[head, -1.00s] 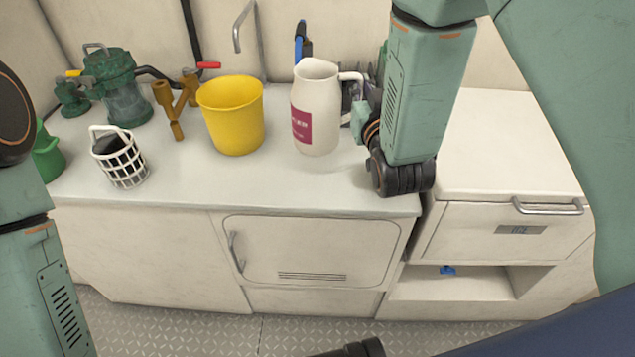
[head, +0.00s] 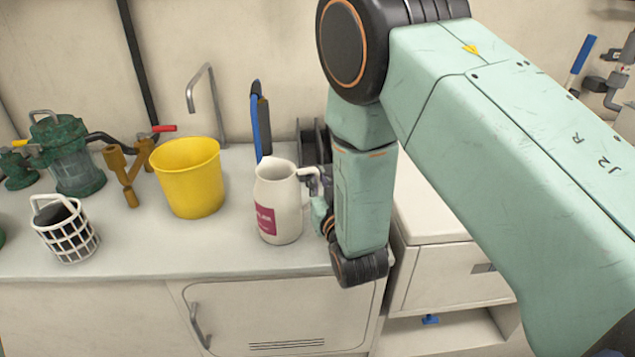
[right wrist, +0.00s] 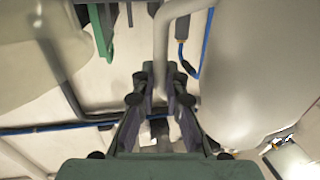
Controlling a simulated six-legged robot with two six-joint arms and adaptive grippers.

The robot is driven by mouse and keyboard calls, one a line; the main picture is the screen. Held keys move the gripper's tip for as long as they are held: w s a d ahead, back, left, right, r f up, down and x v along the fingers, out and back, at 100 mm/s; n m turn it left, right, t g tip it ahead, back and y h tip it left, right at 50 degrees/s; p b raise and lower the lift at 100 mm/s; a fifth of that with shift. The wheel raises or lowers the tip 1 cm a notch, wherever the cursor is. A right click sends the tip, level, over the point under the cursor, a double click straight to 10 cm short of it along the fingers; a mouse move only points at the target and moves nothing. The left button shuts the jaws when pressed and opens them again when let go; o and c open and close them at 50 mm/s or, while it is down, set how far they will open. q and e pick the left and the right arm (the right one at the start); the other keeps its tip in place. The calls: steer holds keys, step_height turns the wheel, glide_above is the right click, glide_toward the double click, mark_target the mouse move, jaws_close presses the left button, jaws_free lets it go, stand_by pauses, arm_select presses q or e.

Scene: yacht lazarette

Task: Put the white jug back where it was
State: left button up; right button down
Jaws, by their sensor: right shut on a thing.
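The white jug (head: 279,212) with a dark red label stands upright over the counter's front part, right of the yellow bucket. My right gripper (head: 317,192) is shut on the jug's handle at its right side. In the right wrist view the handle (right wrist: 163,45) runs between the fingers of my right gripper (right wrist: 160,80), with the jug's body (right wrist: 245,75) to the right. I cannot tell whether the jug's base touches the counter. My left gripper is out of view.
The yellow bucket (head: 187,180), a white basket (head: 66,230), a brown Y-shaped fitting (head: 126,172) and a green strainer (head: 67,155) stand left on the counter (head: 160,245). A faucet (head: 207,92) and a blue-handled tool (head: 260,125) are behind the jug. Counter in front of the bucket is clear.

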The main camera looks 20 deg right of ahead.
steer(key=shift+r, duration=0.1)
steer(key=shift+s, duration=0.15)
steer(key=c, duration=1.4)
jaws_free()
steer(key=shift+f, duration=0.2)
steer(key=shift+r, duration=0.2)
steer(key=s+a+p, duration=0.1)
steer(key=s+p, duration=0.1)
steer(key=s, duration=0.9)
steer(key=shift+s, duration=0.4)
